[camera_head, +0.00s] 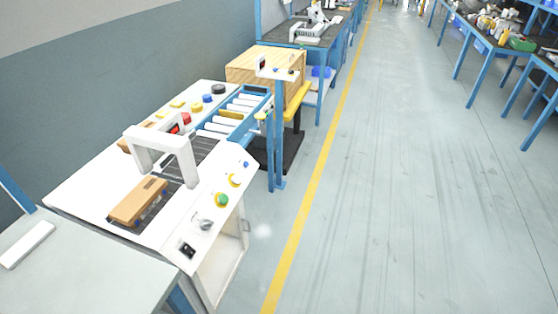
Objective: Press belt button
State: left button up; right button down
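In the head view a white bench (90,183) with a short dark conveyor belt (196,152) stands at the left. Its sloping front panel (217,210) carries a green button in a yellow ring (222,200), a yellow-ringed control (235,180), a small blue button (246,164), a grey knob (206,225) and a black switch (187,250). I cannot tell by label which one is the belt button. A brown box (138,202) lies on the belt in front of a white arch (160,142). Neither of my grippers is in view.
A roller conveyor (222,122) and a wooden crate (262,66) stand beyond the bench. A grey table (95,262) is at the lower left. The floor (370,200) right of the yellow line (309,197) is clear, with blue-legged tables (476,36) at the far right.

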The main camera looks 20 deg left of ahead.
aim_at(236, 179)
jog(key=u, duration=0.4)
jog(key=i, duration=1.05)
jog(key=u, duration=0.75)
